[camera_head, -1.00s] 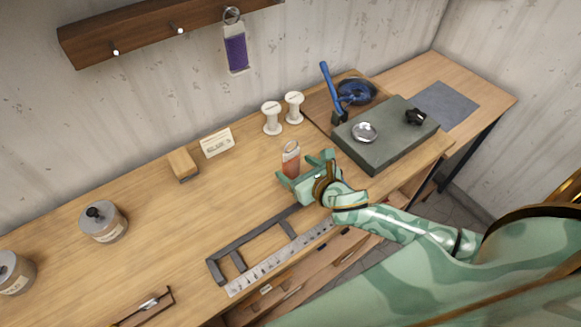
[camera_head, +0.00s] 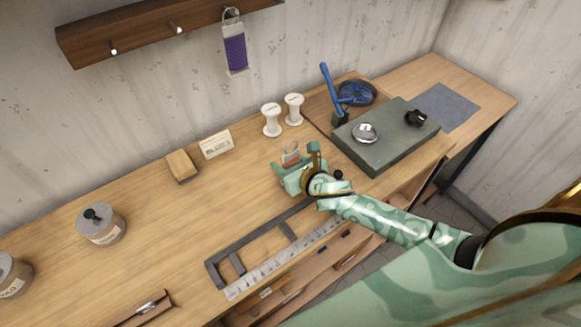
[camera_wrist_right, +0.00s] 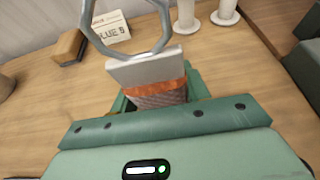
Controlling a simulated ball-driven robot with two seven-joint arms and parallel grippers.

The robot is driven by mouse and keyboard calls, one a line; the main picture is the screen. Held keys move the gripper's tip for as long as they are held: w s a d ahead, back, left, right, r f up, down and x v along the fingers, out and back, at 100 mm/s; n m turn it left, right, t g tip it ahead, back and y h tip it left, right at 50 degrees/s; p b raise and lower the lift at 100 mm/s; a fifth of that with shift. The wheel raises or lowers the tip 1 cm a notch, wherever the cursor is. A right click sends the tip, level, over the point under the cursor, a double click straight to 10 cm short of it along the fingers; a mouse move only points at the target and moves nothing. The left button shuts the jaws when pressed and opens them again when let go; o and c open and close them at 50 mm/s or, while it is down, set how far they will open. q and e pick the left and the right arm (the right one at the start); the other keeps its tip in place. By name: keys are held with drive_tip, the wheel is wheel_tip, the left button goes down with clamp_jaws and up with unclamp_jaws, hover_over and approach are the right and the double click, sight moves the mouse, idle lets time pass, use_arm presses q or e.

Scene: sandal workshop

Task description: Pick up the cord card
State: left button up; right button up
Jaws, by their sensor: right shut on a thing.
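The cord card (camera_head: 291,158) is a pale card wound with orange-red cord, with a metal ring at its top. In the right wrist view the card (camera_wrist_right: 147,67) stands up between the fingers, its ring (camera_wrist_right: 130,45) towards the camera top. My right gripper (camera_head: 296,166) is shut on the card and hides its lower part. I cannot tell whether its bottom edge touches the bench. My left gripper is not in view. A similar purple card (camera_head: 235,52) hangs by its ring from the wall rack.
The wall rack (camera_head: 140,30) has bare pegs on its left. Two white spools (camera_head: 272,120), a small label (camera_head: 216,144) and a wooden block (camera_head: 182,165) stand behind the gripper. A dark stone slab (camera_head: 380,147) lies to the right, a grey frame (camera_head: 240,243) and ruler (camera_head: 270,267) in front.

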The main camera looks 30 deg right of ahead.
sight(292, 157)
drive_tip(key=shift+r, duration=0.55)
wheel_tip(292, 157, up, 3)
drive_tip(key=shift+f+p, duration=0.2)
drive_tip(key=shift+p, duration=0.6)
drive_tip(key=w+r+p+v, duration=0.1)
drive_tip(key=r+p+v, duration=0.2)
drive_tip(key=v, duration=1.3)
drive_tip(key=shift+r, duration=0.15)
